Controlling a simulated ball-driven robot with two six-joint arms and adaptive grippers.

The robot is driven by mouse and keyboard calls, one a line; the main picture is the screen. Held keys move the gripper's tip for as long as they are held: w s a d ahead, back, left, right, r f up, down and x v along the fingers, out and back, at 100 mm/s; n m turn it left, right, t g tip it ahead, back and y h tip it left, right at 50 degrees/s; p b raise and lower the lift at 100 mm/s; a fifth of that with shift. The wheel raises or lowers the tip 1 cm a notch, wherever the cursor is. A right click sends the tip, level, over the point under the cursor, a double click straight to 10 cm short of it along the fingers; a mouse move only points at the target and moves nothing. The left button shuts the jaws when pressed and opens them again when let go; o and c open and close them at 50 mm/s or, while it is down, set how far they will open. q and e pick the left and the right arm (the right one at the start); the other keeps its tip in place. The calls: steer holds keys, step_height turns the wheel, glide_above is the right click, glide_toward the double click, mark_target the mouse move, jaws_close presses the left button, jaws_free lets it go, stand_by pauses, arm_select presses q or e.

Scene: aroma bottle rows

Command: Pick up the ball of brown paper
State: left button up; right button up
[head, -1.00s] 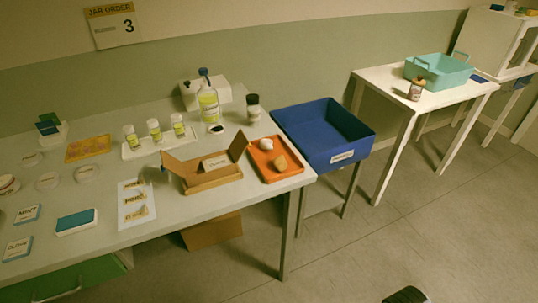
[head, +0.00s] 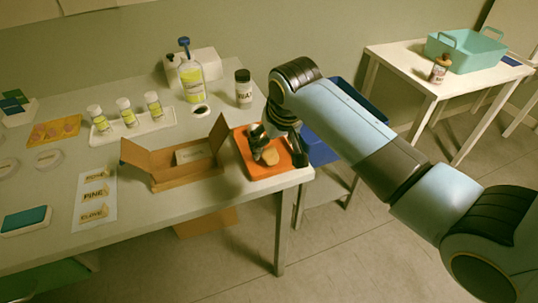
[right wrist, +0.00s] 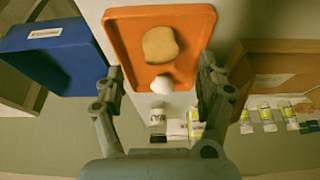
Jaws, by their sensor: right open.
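The brown paper ball (head: 270,157) lies in the orange tray (head: 256,172) at the right end of the table. It also shows in the right wrist view (right wrist: 160,45), near the middle of the tray. A smaller white ball (right wrist: 160,84) lies beside it, closer to my gripper in that view. In the head view the white ball is largely hidden by my gripper. My right gripper (head: 279,150) is over the tray, open and empty. In the right wrist view, its two fingers (right wrist: 160,72) stand apart on either side. My left gripper is not in view.
An open cardboard box (head: 180,178) stands left of the tray. A blue bin (right wrist: 55,55) sits beyond the table's right end, partly behind my arm. A dark-lidded jar (head: 244,90) and a blue-topped bottle (head: 191,80) stand behind the tray.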

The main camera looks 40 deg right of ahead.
mark_target(270, 151)
steer(key=shift+w+f, duration=0.25)
steer(key=shift+f, duration=0.4)
steer(key=x, duration=0.3)
steer(key=shift+w+d+f, duration=0.1)
steer(key=shift+f, duration=0.4)
steer(key=shift+c, duration=0.5)
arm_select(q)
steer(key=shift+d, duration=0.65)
arm_select(e)
steer(key=c, duration=0.8)
